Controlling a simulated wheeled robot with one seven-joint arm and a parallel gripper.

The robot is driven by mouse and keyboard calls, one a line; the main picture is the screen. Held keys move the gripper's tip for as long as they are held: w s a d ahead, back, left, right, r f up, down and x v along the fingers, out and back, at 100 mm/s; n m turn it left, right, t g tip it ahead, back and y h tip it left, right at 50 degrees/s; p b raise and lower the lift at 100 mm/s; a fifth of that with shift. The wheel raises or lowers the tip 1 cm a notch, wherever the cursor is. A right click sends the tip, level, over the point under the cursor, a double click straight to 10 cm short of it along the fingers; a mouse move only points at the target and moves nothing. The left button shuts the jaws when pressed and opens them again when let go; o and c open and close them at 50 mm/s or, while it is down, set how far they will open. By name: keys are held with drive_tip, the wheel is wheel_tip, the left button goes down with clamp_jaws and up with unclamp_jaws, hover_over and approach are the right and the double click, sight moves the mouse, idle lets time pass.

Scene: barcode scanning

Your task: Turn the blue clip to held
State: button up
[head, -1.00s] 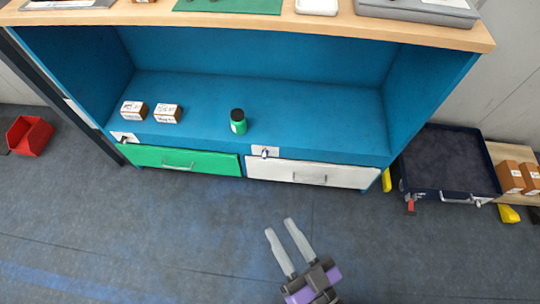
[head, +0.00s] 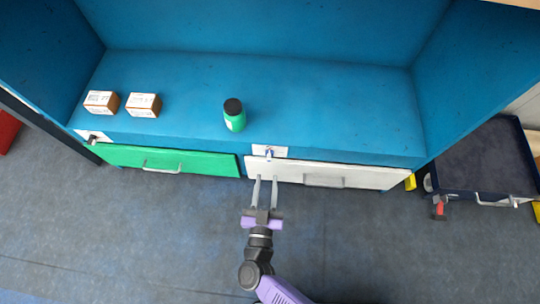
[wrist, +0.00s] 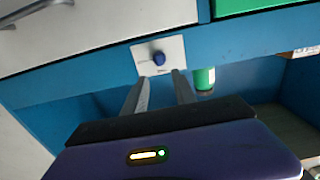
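The blue clip (head: 268,154) is a small blue knob on a white plate (head: 282,152) above the left end of the white drawer. In the wrist view the blue clip (wrist: 158,59) sits just beyond my fingertips, on its white plate (wrist: 174,46). My gripper (head: 266,178) points at it from the front, with its two fingers apart and nothing between them. The fingers also show in the wrist view (wrist: 158,78). They appear short of the clip, though contact is hard to tell. The lettering on the plate is too small to read.
The white drawer (head: 370,177) and green drawer (head: 200,163) are shut. A green bottle (head: 234,116) and two small boxes (head: 101,102) (head: 144,105) stand on the blue shelf. A dark cart (head: 490,165) is at the right. The floor in front is clear.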

sight(269, 159)
drive_tip(key=w+b, duration=0.2)
drive_tip(key=w, duration=0.4)
drive_tip(key=shift+w+b, duration=0.3)
drive_tip(key=shift+w, duration=0.4)
clamp_jaws()
